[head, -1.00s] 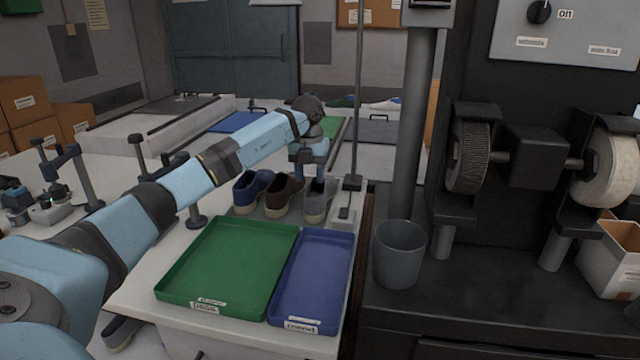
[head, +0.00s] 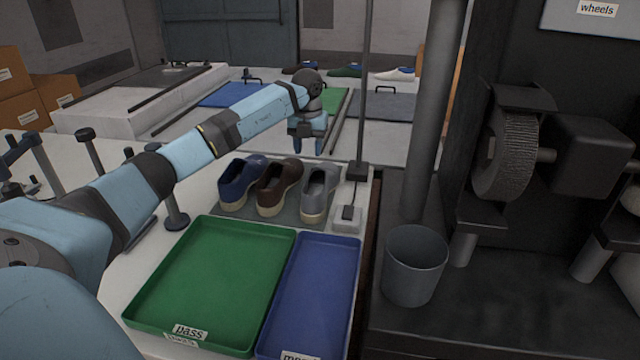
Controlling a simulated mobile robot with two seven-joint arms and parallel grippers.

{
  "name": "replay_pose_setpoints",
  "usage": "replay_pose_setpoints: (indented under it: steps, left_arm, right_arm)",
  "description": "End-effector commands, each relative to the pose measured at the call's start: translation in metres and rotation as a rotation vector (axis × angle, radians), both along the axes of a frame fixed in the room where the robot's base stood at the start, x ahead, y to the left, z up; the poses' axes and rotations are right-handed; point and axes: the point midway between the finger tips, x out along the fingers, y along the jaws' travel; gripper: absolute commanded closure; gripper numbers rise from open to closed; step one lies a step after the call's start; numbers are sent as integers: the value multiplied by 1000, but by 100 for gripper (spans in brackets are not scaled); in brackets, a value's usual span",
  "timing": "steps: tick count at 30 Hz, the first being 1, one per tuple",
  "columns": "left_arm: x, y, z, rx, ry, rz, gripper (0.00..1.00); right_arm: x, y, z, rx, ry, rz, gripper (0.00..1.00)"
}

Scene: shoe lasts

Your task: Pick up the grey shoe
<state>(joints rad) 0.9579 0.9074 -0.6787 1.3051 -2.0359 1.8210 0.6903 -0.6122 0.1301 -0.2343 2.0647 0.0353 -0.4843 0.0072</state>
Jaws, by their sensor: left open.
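The grey shoe (head: 320,192) stands upright on a dark mat (head: 233,210), at the right end of a row of three shoes. A brown shoe (head: 279,187) and a blue shoe (head: 242,184) stand to its left. My left gripper (head: 309,150) is open and empty, fingers pointing down. In the head view it appears just above and beyond the grey shoe, apart from it. My right gripper is not in view.
A green tray (head: 139,312) marked "pass" and a blue tray (head: 352,290) lie empty in front of the shoes. A thin upright pole (head: 364,100) on a stand rises close right of the grey shoe. A grey bin (head: 414,265) stands further right.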

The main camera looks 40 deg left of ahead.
Motion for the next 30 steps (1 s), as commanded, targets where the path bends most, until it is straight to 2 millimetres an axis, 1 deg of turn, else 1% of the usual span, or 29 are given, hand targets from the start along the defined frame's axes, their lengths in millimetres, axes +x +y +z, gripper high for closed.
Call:
replay_pose_setpoints:
  steps: [1, 3, 6, 14, 17, 22, 25, 30]
  left_arm:
    - [0, 0, -13, -1, 3, 0, 56]
    - [0, 0, -26, -1, 3, 0, 56]
    - [0, 0, -39, -1, 2, 0, 56]
    - [0, 0, -54, 0, 1, 1, 56]
    - [-1, 0, -66, -1, 3, 1, 56]
    - [-1, 1, -92, -2, 1, 0, 56]
    - [-1, 1, -100, -1, 0, 1, 56]
    - [-1, 1, -100, 0, -1, 1, 56]
  right_arm:
    - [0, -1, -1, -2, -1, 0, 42]
    - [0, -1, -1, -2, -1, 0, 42]
    - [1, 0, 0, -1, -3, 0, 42]
    - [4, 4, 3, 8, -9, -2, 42]
    - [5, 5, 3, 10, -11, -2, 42]
    - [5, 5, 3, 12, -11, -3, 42]
    - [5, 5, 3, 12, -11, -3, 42]
    - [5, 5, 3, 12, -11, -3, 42]
